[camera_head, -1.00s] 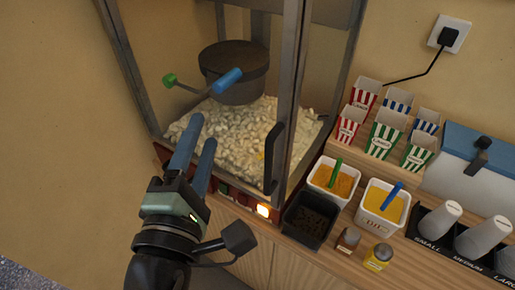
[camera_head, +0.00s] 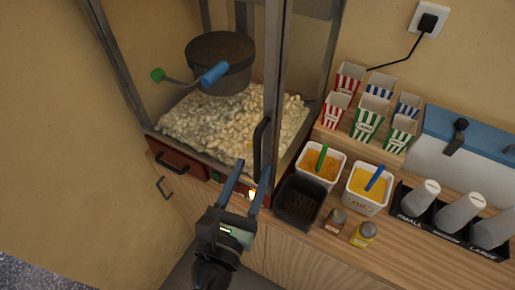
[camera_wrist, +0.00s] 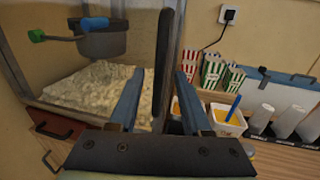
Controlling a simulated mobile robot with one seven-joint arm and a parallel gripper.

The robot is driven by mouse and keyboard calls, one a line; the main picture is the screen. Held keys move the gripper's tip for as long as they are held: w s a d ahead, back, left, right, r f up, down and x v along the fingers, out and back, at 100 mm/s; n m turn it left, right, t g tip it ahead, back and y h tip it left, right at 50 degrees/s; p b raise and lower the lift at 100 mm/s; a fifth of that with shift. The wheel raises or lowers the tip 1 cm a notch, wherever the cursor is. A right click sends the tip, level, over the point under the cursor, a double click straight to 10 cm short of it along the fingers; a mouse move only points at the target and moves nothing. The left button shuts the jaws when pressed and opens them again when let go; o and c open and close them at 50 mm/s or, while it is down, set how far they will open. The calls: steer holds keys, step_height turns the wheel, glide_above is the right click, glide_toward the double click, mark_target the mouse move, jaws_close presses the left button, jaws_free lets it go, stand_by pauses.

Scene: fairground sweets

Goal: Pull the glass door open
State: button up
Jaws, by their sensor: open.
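The popcorn machine's glass door has a dark metal frame and a black upright handle (camera_head: 259,146). The door looks shut. In the wrist view the handle (camera_wrist: 164,62) stands upright ahead of and between my two blue fingers. My gripper (camera_head: 250,180) is open and empty, just below and in front of the handle in the head view. I cannot tell whether either finger touches the handle. Behind the glass are a heap of popcorn (camera_head: 225,122) and a dark kettle (camera_head: 222,65) with a blue-handled crank.
A black bin (camera_head: 299,203), two white tubs with scoops (camera_head: 368,188) and two shakers (camera_head: 363,235) stand close to the right. Striped boxes (camera_head: 368,118) and a cup holder (camera_head: 450,225) lie farther right. A red drawer (camera_head: 178,160) is below the machine's left side.

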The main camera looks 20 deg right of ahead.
mark_target(256, 161)
steer(key=shift+p+x, duration=0.45)
steer(key=shift+x, duration=1.7)
steer(key=shift+c, duration=0.2)
jaws_close()
